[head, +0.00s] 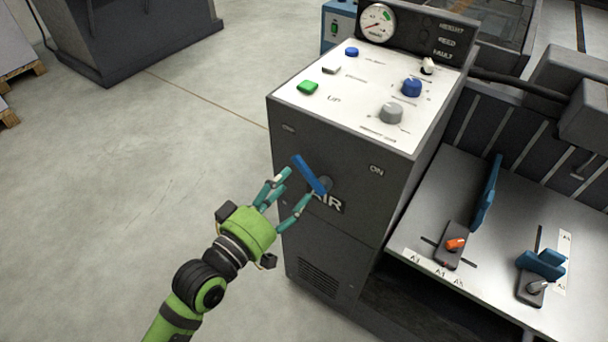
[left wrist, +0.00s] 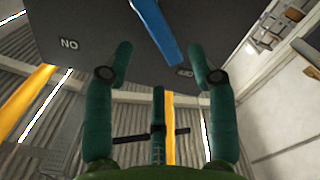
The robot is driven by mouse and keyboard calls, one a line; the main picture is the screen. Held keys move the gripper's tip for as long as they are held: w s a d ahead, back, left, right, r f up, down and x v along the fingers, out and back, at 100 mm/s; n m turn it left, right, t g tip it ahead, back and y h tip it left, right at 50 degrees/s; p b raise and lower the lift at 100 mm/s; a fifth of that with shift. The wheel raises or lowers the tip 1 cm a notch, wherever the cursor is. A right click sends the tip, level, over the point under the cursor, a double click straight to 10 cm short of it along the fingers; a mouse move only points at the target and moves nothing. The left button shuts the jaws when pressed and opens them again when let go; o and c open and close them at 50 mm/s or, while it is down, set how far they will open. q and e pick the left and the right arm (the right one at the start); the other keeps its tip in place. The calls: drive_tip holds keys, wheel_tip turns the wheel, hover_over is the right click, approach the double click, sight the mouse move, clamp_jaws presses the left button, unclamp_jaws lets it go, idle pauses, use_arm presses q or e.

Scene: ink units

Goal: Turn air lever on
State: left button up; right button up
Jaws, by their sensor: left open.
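The air lever (head: 308,175) is a blue bar on the dark front face of the control cabinet, above the partly covered AIR lettering (head: 329,202). It slants up and left from its pivot, toward a small label (head: 288,128) too faint to read; the ON label (head: 376,170) is to the right. My left gripper (head: 296,187) is open, its teal fingers close to the lever. In the left wrist view the lever (left wrist: 157,33) shows between and beyond the fingertips; I cannot tell whether they touch it. My right gripper is not in view.
The cabinet's white top (head: 344,88) carries a green button (head: 307,87), a blue knob (head: 411,87) and a grey knob (head: 391,112). A gauge (head: 377,24) stands behind. At right, a metal bench (head: 510,220) holds blue and orange-handled fixtures. The floor at left is clear.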

sight(305, 172)
use_arm(q)
drive_tip(key=x, duration=0.6)
drive_tip(key=shift+w+d, duration=0.15)
drive_tip(key=shift+w, duration=0.05)
clamp_jaws()
